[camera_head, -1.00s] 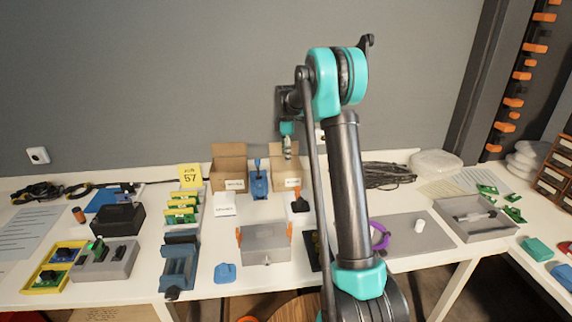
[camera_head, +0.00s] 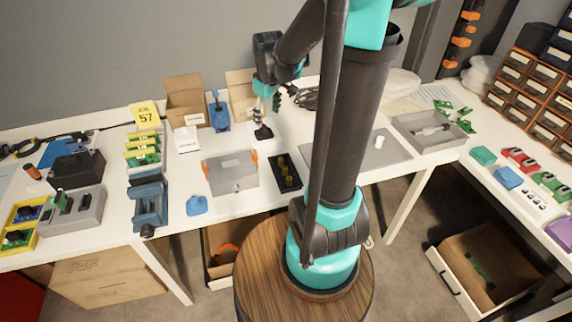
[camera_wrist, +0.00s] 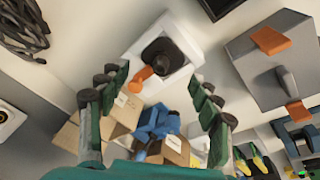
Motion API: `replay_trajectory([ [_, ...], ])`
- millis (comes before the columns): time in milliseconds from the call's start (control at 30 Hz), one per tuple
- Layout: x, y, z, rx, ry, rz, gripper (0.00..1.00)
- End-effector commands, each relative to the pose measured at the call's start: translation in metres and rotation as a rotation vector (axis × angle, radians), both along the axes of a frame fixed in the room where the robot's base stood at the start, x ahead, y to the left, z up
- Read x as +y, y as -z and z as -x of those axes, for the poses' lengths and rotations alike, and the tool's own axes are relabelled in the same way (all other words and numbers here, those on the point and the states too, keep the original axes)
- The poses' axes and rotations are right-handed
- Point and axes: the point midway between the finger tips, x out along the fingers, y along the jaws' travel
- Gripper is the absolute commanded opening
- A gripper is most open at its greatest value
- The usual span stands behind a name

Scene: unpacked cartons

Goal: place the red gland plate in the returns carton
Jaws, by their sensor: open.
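A small red piece (camera_head: 518,158) lies on the right-hand table among green and blue parts; I cannot tell whether it is the red gland plate. Two small open cardboard cartons stand at the back of the main table: a left one (camera_head: 177,108) and a right one (camera_head: 238,82) partly hidden by my gripper. Their labels are too small to read, so I cannot tell which is the returns carton. My gripper (camera_head: 268,103) is open and empty above the table near the right carton. In the wrist view its open fingers (camera_wrist: 158,85) frame cartons (camera_wrist: 112,112) and a blue tool.
A black tool with an orange handle (camera_wrist: 160,60) stands below my gripper. A grey box (camera_head: 230,175) with orange clips, a black tray (camera_head: 285,172) and a grey tray (camera_head: 405,125) are on the table. An open carton (camera_head: 490,265) is on the floor at right.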

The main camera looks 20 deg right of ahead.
Motion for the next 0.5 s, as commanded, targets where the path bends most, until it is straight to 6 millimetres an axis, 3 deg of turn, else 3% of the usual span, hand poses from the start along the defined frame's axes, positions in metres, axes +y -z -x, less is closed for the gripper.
replay_trajectory([
  [33, -0.002, 0.006, 0.023, -0.014, 0.059, -0.014, 0.64],
  [300, -0.008, 0.046, 0.124, -0.093, 0.393, -0.108, 0.64],
  [500, -0.009, 0.068, 0.168, -0.129, 0.549, -0.161, 0.64],
])
